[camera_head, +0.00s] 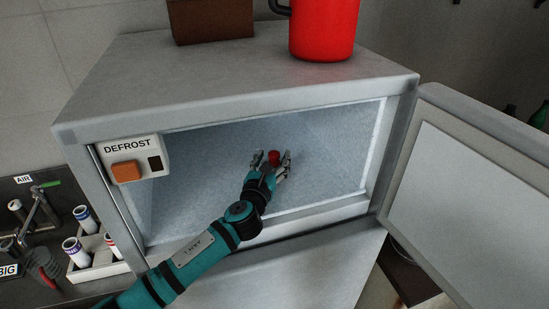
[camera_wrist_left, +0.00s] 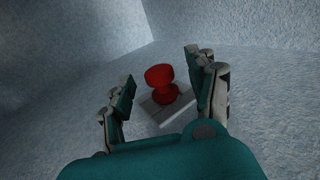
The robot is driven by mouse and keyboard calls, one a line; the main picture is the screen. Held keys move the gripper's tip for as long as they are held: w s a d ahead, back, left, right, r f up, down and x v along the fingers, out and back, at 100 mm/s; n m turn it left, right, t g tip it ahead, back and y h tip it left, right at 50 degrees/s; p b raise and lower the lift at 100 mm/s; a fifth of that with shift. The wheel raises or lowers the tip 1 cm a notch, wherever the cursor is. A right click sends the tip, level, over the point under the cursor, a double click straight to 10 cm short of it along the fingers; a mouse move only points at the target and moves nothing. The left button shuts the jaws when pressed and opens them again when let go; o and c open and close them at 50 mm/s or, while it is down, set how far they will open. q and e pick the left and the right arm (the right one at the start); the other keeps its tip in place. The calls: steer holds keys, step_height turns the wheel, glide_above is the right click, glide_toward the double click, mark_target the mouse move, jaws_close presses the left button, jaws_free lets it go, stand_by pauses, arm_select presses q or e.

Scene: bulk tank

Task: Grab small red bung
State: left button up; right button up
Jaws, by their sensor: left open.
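The small red bung (camera_head: 274,157) is inside the open grey cabinet, on its floor. In the left wrist view the bung (camera_wrist_left: 161,84) has a wide round top and a narrower waist, and stands on a small pale plate (camera_wrist_left: 168,108). My left gripper (camera_head: 272,160) reaches into the cabinet with its fingers spread open, one on each side of the bung. In the left wrist view the fingers of the gripper (camera_wrist_left: 162,85) show gaps to the bung on both sides. My right gripper is not in view.
The frosted cabinet (camera_head: 225,85) has its door (camera_head: 470,185) swung open to the right. A DEFROST box (camera_head: 133,160) is at the opening's upper left. A red mug (camera_head: 323,30) and brown box (camera_head: 208,20) stand on top. A tube rack (camera_head: 95,262) is at left.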

arm_select(q)
steer(key=shift+a, duration=0.1)
steer(key=shift+c, duration=0.4)
steer(key=shift+r, duration=0.1)
steer(key=shift+c, duration=1)
steer(key=c, duration=0.7)
steer(key=shift+c, duration=0.2)
